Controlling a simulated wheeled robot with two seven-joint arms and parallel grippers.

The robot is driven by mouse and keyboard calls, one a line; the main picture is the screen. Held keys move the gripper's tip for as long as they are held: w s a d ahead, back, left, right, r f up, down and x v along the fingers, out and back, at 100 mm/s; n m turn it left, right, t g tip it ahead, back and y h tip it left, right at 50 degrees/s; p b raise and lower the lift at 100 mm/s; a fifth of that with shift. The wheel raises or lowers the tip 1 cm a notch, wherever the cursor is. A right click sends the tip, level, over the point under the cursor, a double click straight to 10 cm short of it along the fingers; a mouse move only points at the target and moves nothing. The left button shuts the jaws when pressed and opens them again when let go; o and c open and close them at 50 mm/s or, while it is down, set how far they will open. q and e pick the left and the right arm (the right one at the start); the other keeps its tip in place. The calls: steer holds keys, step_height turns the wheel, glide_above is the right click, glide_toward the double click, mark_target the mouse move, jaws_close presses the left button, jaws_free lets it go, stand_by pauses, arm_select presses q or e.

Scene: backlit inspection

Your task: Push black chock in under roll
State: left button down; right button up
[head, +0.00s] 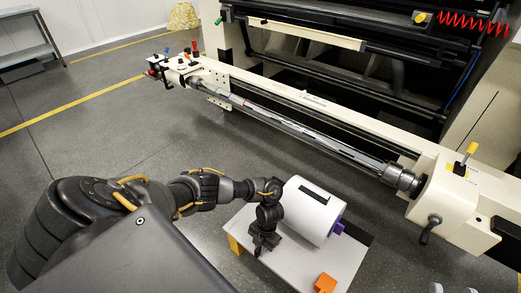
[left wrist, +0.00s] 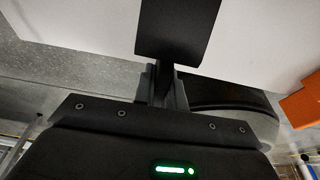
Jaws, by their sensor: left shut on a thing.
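The white roll (head: 313,212) lies on a small light table (head: 288,268), with a dark strip along its top. My left gripper (head: 264,238) is low over the table at the left side of the roll. In the left wrist view it is shut on the black chock (left wrist: 178,30), which sticks out ahead of the fingers over a pale surface. In the head view the chock cannot be told apart from the dark gripper. Whether it touches the roll is hidden. My right gripper is not in view.
A purple chock (head: 338,229) is at the roll's right side. An orange block (head: 325,284) sits near the table's front edge and shows in the left wrist view (left wrist: 301,105). A machine with a long shaft (head: 300,130) stands behind.

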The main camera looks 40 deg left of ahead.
arm_select(q)
steer(key=shift+w, duration=0.1)
arm_select(e)
steer(key=shift+d+r, duration=0.1)
arm_select(q)
steer(key=c, duration=1.4)
jaws_free()
steer(key=shift+o, duration=0.2)
